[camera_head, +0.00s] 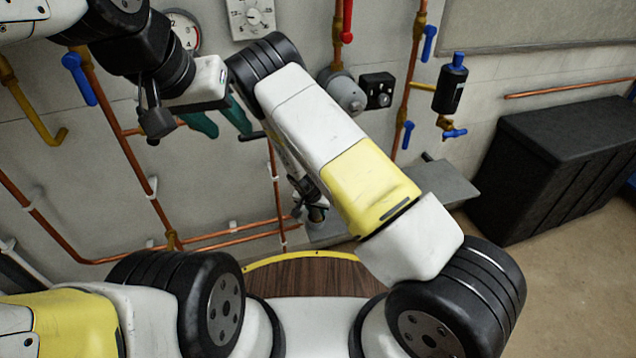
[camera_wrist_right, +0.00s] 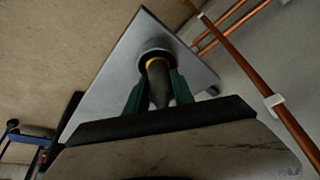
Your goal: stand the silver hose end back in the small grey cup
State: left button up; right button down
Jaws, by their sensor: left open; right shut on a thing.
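In the right wrist view, my right gripper (camera_wrist_right: 158,84) is shut on a dark grey cylindrical piece with a yellow band, which I take for the hose end (camera_wrist_right: 157,88). Its far end lines up with a round dark-rimmed cup (camera_wrist_right: 143,56) on a grey plate; I cannot tell whether it is inside or just above it. The silver colour does not show in this shade. In the head view, my right arm mostly hides that gripper, and the cup area (camera_head: 317,213) shows only partly. My left gripper (camera_head: 228,127), with green fingers, is open and empty before the wall.
The grey shelf (camera_head: 448,183) projects from the wall behind my right arm. Copper pipes (camera_head: 133,165) with blue valve handles run along the wall. A black bin (camera_head: 555,165) stands on the right. A black bottle (camera_head: 451,85) hangs above the shelf.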

jog(key=shift+r, duration=0.1)
jog(key=shift+f, duration=0.3)
jog(key=c, duration=1.1)
grip_release()
